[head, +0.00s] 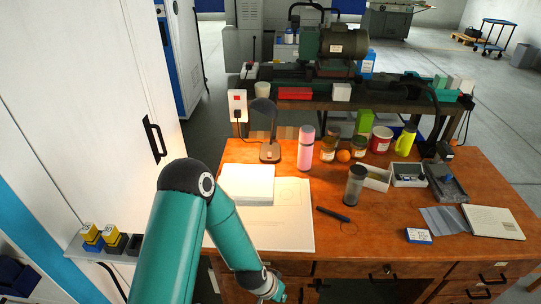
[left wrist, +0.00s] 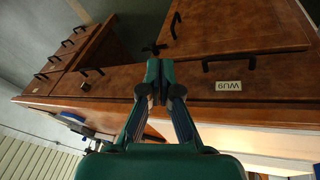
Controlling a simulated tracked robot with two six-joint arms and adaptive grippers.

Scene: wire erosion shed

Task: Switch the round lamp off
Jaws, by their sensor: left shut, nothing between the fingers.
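A desk lamp (head: 271,152) with a dark round-looking head and a flat base stands at the back left of the wooden desk (head: 295,245). A warm bright glow lies on the desk and papers in front of it, so it looks lit. Its switch is too small to make out. My left gripper (head: 272,290) is low at the desk's front edge, far in front of the lamp. In the left wrist view its fingers (left wrist: 154,68) are shut and empty, close to drawer fronts. My right gripper is not in view.
A white box (head: 247,183) and a paper sheet (head: 295,215) lie before the lamp. A pink bottle (head: 306,148) stands just right of it. A socket with a red switch (head: 237,105) is behind left. Jars, a dark tumbler (head: 354,186) and trays fill the right.

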